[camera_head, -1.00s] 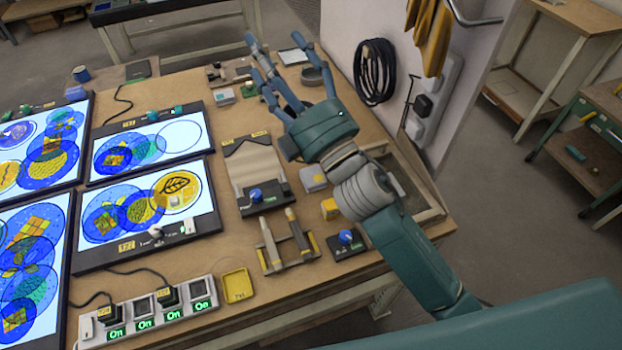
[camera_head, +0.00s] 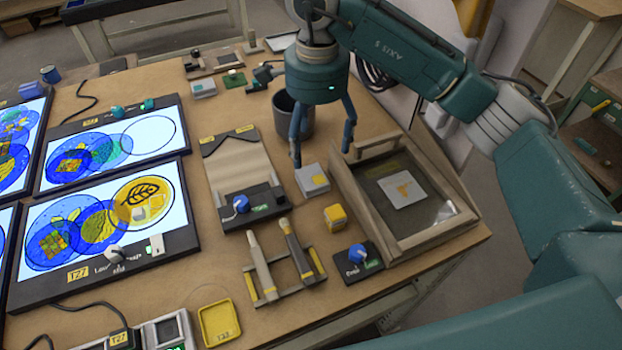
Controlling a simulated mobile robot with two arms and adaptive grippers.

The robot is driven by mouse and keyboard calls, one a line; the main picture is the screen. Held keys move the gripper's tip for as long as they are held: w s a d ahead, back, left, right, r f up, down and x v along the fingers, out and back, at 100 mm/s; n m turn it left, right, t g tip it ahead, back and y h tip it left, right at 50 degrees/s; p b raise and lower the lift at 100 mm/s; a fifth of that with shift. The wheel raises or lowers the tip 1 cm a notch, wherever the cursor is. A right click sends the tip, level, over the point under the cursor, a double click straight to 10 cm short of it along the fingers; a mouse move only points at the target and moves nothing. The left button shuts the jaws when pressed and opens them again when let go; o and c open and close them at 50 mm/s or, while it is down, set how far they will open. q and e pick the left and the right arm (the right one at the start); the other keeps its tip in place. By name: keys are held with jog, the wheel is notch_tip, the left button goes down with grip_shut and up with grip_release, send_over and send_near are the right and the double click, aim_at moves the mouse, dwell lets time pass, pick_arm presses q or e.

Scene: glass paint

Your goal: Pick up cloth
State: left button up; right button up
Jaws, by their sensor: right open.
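My left gripper is not in view.
A dark cup (camera_head: 297,112) stands right behind the fingers. The framed tray (camera_head: 400,200) is to the right, a yellow block (camera_head: 335,217) in front. A beige sheet on a stand (camera_head: 238,170) and lit screens (camera_head: 100,215) are to the left.

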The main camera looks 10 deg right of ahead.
send_over(312, 176)
jog(key=f, duration=0.3)
jog(key=f+p, duration=0.1)
jog(key=shift+s+d+f, duration=0.25)
jog(key=shift+s+f, duration=0.15)
jog(key=f, duration=0.1)
jog(key=f+p, duration=0.1)
jog(key=f, duration=0.1)
jog(key=f+p, duration=0.1)
jog(key=shift+w+a+f, duration=0.25)
jog(key=shift+w+f, duration=0.1)
jog(key=shift+f, duration=0.4)
jog(key=shift+c, duration=0.6)
jog(key=c, duration=1.1)
